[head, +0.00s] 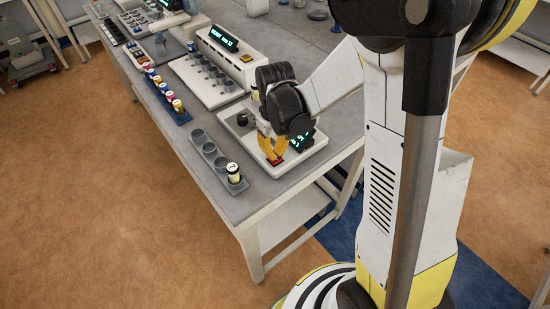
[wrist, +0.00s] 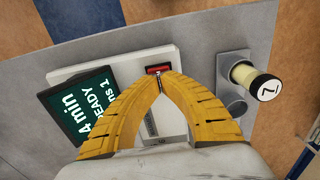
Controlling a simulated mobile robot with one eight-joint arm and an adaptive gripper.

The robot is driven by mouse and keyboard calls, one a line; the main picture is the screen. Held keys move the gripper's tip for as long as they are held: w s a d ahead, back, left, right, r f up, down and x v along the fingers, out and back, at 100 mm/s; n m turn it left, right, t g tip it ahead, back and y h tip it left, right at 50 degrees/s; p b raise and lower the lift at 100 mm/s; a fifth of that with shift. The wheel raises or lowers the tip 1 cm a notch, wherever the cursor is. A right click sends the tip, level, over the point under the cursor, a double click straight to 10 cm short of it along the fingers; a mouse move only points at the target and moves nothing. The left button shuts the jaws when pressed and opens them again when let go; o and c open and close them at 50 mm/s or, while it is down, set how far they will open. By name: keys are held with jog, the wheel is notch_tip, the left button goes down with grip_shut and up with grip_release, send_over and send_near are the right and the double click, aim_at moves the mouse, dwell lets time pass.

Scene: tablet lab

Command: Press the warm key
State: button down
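A small red key (wrist: 157,69) sits in a dark surround on a white device (wrist: 75,72); I cannot read a label on it. In the head view the red key (head: 276,162) shows at the fingertips. The device's dark display (wrist: 82,106) reads "4 min" and "READY" in part. My gripper (wrist: 158,82) has yellow fingers whose tips meet, with nothing seen between them. The tips point down at the key's near edge; I cannot tell if they touch it. In the head view my gripper (head: 271,155) hangs over the device's front part.
A grey rack (head: 208,149) holds a capped vial (head: 233,172) labelled 7, beside the device at the bench edge. A black knob-like part (head: 242,119) stands on the device. Behind are another white unit (head: 225,50) with a display and a blue rack (head: 181,118) of vials.

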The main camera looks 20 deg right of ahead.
jog(key=shift+f+b, duration=0.6)
jog(key=shift+f, duration=0.1)
dwell(0.6)
jog(key=shift+r, duration=0.15)
jog(key=shift+r+p, duration=1.4)
jog(key=shift+r, duration=0.5)
notch_tip(320, 180, up, 8)
jog(key=p, duration=0.5)
jog(key=shift+p, duration=0.3)
